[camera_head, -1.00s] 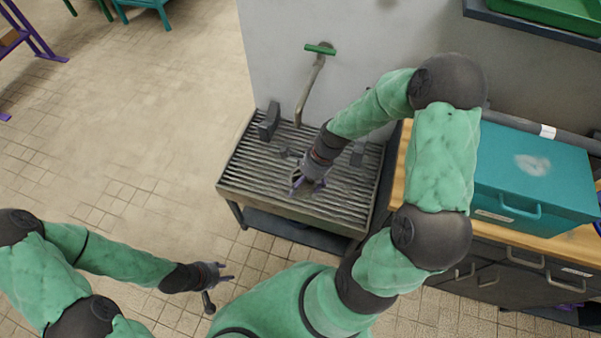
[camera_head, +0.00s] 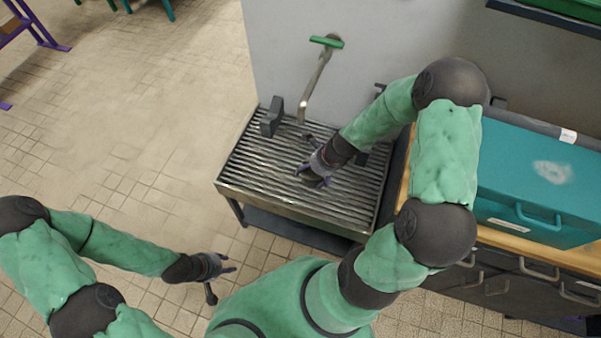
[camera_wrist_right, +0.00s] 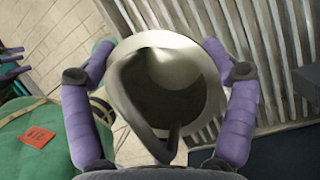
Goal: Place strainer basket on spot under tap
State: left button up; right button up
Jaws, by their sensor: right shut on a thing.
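The strainer basket (camera_wrist_right: 165,85) is a grey metal bowl with a dark curved handle, filling the middle of the right wrist view. My right gripper (camera_head: 314,178) is shut on it, with a purple finger on each side of the bowl. In the head view the gripper is over the slatted metal drain table (camera_head: 262,165), and the basket is mostly hidden there. The tap (camera_head: 315,85), with a green handle, hangs from the wall behind; its spout end is up and left of the gripper. My left gripper (camera_head: 229,268) is open and empty, away from the table.
A dark upright block (camera_head: 272,117) stands at the drain table's back left. To the right, a teal toolbox (camera_head: 535,185) sits on a wooden-topped cabinet (camera_head: 475,270). The left and front slats are bare.

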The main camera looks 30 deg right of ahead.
jog(key=w+f+b, duration=0.1)
jog(key=w+f, duration=0.1)
jog(key=w+f+b, duration=0.1)
jog(key=w+f, duration=0.1)
jog(key=w+f+b, duration=0.1)
jog(key=w+f, duration=0.1)
jog(key=shift+w+a+f, duration=0.15)
jog(key=shift+a+f, duration=0.1)
jog(key=shift+a, duration=0.1)
notch_tip(320, 180, down, 3)
jog(key=b, duration=0.3)
jog(key=shift+w+f, duration=0.1)
jog(key=shift+f, duration=0.05)
jog(key=o, duration=1.1)
jog(key=shift+c, duration=0.2)
